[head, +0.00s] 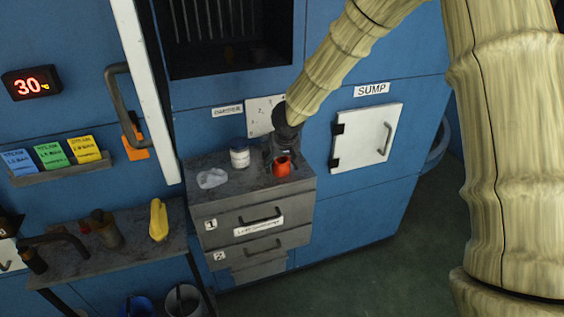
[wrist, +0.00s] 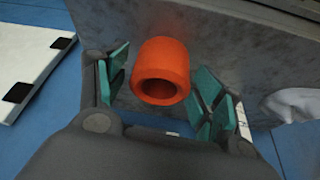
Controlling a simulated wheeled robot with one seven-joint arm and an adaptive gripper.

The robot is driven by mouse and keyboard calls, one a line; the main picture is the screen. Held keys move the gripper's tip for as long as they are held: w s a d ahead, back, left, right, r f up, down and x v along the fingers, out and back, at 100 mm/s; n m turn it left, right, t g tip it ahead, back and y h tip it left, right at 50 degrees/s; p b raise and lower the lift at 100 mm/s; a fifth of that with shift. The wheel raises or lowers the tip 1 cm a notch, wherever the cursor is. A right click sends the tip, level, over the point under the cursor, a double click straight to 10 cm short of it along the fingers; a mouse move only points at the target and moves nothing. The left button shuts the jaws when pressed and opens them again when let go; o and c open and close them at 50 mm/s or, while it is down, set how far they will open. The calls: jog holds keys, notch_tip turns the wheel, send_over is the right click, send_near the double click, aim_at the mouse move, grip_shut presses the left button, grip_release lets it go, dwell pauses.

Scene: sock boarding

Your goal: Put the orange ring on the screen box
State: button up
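The orange ring (head: 282,167), a short thick tube, is at the front right of the grey drawer cabinet's top. It also shows in the wrist view (wrist: 163,72), its dark opening facing the camera. My gripper (head: 281,152) is over the cabinet top at the ring. In the wrist view its teal-padded fingers (wrist: 163,88) are spread on both sides of the ring, with a visible gap on each side. A dark box with a lit screen reading 30 (head: 31,83) is on the blue wall at far left; I cannot tell whether it is the screen box.
A white jar (head: 240,156) and a crumpled clear item (head: 212,178) share the cabinet top (head: 228,185). A white SUMP door (head: 367,138) is to the right. A lower bench (head: 130,245) at left holds a yellow item (head: 158,219) and dark pipe-like parts.

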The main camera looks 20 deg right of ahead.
jog(key=shift+r, duration=0.1)
jog(key=v, duration=1.2)
jog(key=shift+b, duration=0.4)
